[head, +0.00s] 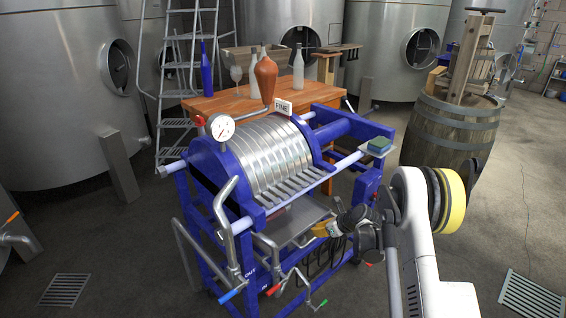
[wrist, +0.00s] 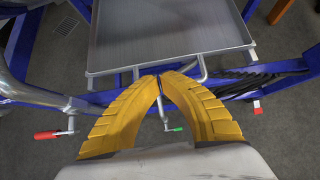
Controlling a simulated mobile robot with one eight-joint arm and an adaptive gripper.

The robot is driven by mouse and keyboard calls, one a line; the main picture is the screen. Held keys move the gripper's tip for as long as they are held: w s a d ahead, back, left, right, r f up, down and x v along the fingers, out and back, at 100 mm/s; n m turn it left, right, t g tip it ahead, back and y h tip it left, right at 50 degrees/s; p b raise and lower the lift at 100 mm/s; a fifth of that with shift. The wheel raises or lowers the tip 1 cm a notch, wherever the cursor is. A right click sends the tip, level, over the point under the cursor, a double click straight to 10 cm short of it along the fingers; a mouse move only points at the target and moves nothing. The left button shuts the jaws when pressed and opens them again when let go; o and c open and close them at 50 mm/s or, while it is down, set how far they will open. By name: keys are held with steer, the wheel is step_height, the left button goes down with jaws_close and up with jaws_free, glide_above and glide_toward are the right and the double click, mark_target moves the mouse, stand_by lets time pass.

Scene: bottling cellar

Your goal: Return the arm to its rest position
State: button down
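My gripper (head: 318,230) is in front of the blue-framed plate filter press, beside its steel drip tray (head: 287,224). In the wrist view, the two ribbed yellow fingers of my gripper (wrist: 160,76) meet at their tips with nothing visible between them. The drip tray (wrist: 165,35) lies just beyond the fingertips in that view. My white arm reaches in from the lower right of the head view, bent at the elbow with its yellow-banded joint.
The filter press (head: 272,150) stands close to the gripper. Pipes with a blue handle (head: 232,294), a red handle (head: 272,289) and a green handle (head: 320,305) hang low. A wooden barrel (head: 450,130) stands behind my arm. Floor at the lower right is clear around a grate (head: 532,295).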

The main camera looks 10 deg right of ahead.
steer(key=s+a+r+n+h, duration=0.1)
steer(key=s+a+r+n, duration=0.1)
steer(key=s+r+n, duration=0.8)
steer(key=s+a+r+n+h, duration=0.1)
steer(key=s+r+n, duration=0.25)
steer(key=r, duration=1.25)
steer(key=s+r+n+h, duration=0.1)
steer(key=s+n, duration=0.6)
steer(key=s, duration=0.6)
steer(key=s+r+n+h, duration=0.2)
steer(key=s+n, duration=0.6)
steer(key=s, duration=0.6)
steer(key=shift+s+d+r, duration=0.2)
steer(key=shift+s+r, duration=0.05)
steer(key=shift+r, duration=0.05)
